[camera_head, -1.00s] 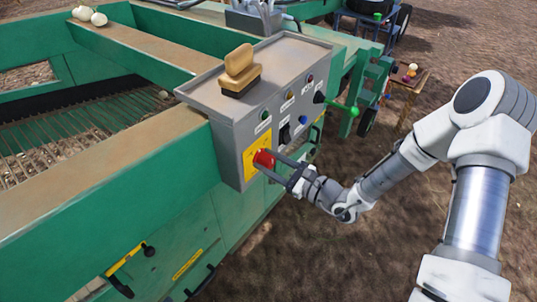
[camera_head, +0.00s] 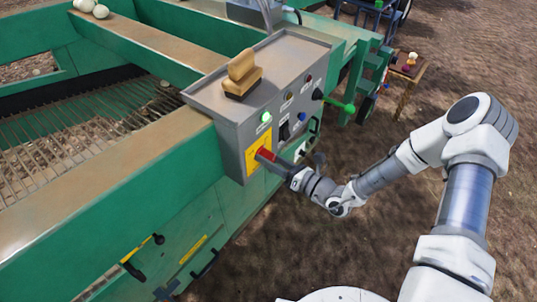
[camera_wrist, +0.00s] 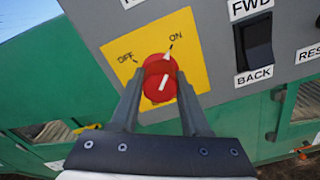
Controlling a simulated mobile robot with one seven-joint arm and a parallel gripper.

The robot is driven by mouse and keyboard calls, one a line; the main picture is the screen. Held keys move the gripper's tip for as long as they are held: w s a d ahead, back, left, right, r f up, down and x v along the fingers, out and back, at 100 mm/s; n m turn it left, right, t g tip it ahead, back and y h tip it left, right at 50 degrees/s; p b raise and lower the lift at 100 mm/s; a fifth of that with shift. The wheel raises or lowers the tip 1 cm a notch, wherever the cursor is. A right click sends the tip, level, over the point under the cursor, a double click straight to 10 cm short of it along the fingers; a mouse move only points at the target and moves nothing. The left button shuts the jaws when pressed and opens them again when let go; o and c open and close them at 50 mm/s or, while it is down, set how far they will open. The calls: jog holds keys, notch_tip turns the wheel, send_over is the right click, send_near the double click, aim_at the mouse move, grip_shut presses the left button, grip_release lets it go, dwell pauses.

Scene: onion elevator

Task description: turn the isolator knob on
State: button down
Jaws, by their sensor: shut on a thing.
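The isolator knob (camera_wrist: 160,78) is red with a white pointer mark and sits on a yellow plate (camera_wrist: 185,48) labelled OFF and ON. In the wrist view its white mark points up toward ON. My gripper (camera_wrist: 159,88) is shut on the knob, one finger on each side. In the head view the knob (camera_head: 265,154) shows at the lower left of the grey control box (camera_head: 229,148), with my gripper (camera_head: 270,157) at it. A green lamp (camera_head: 266,117) above the plate is lit.
A FWD/BACK rocker switch (camera_wrist: 255,43) is right of the plate. A wooden-handled brush (camera_head: 241,73) lies on top of the box. A green-tipped lever (camera_head: 345,106) sticks out at the box's right. Open soil (camera_head: 320,240) lies in front of the green machine.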

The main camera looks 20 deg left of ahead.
jog(key=shift+m, duration=0.3)
dwell(0.4)
jog(key=shift+c, duration=1.9)
grip_release()
jog(key=v, duration=1.7)
jog(key=shift+d, duration=0.2)
jog(key=shift+s, duration=0.15)
